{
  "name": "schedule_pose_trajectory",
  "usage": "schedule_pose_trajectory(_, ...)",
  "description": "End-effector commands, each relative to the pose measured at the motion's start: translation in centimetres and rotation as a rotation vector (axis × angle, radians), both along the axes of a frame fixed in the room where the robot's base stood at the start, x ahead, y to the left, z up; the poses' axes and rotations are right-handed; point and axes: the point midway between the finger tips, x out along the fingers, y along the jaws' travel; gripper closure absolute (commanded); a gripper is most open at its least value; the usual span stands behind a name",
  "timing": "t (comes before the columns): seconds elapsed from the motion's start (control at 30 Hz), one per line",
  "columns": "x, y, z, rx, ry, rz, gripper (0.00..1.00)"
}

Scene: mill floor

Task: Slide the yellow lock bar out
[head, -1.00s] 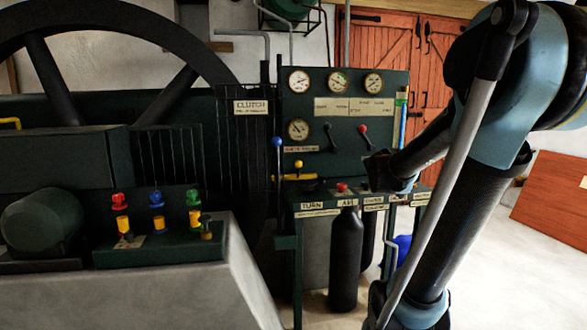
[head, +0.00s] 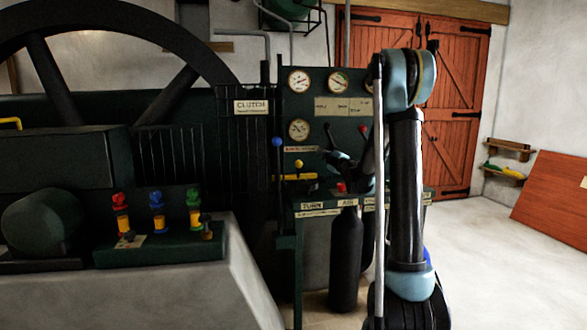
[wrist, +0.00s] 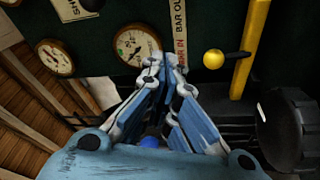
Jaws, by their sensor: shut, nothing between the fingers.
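The yellow lock bar (head: 305,176) lies level on the console's left side in the head view, with a round yellow knob (head: 299,164) just above it. In the wrist view the bar (wrist: 243,60) runs up the right side, and the knob (wrist: 213,59) stands left of it on a short dark stem. My gripper (head: 328,153) is right of the knob in the head view, apart from it. In the wrist view my gripper (wrist: 160,68) has its fingers together and empty, left of the knob, over the panel near a gauge. Part of the bar's length is out of the wrist frame.
A strip marked BAR IN and BAR OUT (wrist: 180,32) is beside the knob. A gauge (wrist: 136,45) is near the fingertips. A blue-knobbed lever (head: 277,142) stands left of the bar. A black round part (wrist: 290,130) is at lower right in the wrist view.

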Motion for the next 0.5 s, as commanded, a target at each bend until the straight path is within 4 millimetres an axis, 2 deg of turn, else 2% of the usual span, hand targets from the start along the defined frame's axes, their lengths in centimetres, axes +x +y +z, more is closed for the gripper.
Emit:
schedule_pose_trajectory(0.1, 1.0, 3.0, -2.7, -0.071, -0.032, 0.113, 1.0)
schedule_pose_trajectory(0.2, 1.3, 4.9, -4.8, -0.12, -0.048, 0.193, 1.0)
schedule_pose_trajectory(0.33, 1.4, 6.5, -6.8, -0.162, -0.058, 0.261, 1.0)
schedule_pose_trajectory(0.5, 1.3, 7.3, -7.9, -0.183, -0.062, 0.297, 1.0)
